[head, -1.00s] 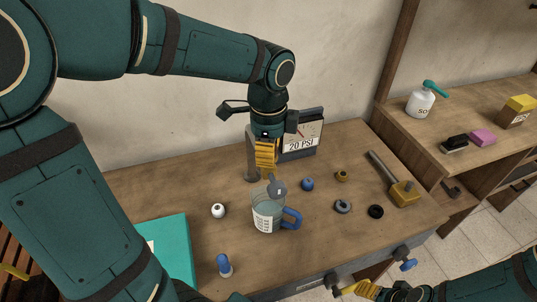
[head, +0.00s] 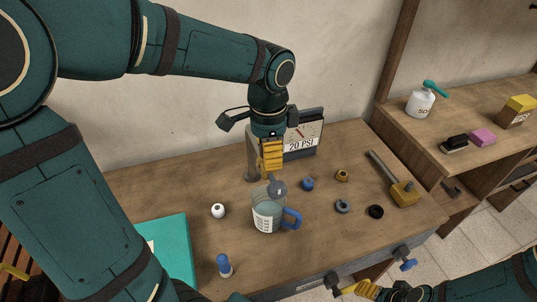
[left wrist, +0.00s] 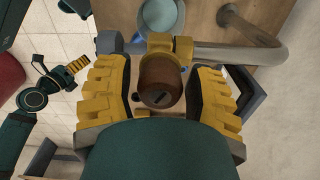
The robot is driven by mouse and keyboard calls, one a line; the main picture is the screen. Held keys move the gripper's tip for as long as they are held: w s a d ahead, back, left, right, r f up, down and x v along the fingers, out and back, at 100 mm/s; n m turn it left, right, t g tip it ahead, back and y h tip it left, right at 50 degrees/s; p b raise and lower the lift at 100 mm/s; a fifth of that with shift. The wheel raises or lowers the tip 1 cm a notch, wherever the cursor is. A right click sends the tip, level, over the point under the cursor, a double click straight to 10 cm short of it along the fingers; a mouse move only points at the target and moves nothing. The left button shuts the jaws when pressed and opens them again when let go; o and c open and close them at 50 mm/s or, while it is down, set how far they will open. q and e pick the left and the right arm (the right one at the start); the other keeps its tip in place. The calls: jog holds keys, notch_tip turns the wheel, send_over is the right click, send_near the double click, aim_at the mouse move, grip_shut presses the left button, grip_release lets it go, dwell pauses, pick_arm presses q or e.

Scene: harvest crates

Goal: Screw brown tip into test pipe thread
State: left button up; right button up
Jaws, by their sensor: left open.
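The brown tip (left wrist: 160,82) shows in the left wrist view, end-on with a dark slot, in line with a brass fitting (left wrist: 166,43). The fitting is by the bent grey test pipe (left wrist: 222,54); whether their threads are engaged is hidden. My left gripper (left wrist: 162,92) is open, its yellow fingers on either side of the tip with gaps. In the head view the left gripper (head: 272,160) points down at the pipe outlet above the jug. The pipe's upright (head: 252,158) is behind it. My right gripper (head: 358,289) is low at the table's front edge; its opening is unclear.
A clear jug (head: 266,222) with blue handle stands below the outlet. A gauge (head: 303,140) reads 20 PSI. Several small caps, a mallet (head: 403,192) and a teal case (head: 170,245) lie around. A blue valve handle (head: 408,265) is at the front edge.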

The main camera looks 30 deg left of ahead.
pick_arm(q)
jog(key=n, duration=0.7)
jog(key=c, duration=0.7)
jog(key=m, duration=0.5)
jog(key=shift+m, duration=0.3)
jog(key=m, duration=0.6)
jog(key=shift+f, duration=0.1)
jog(key=o, duration=0.7)
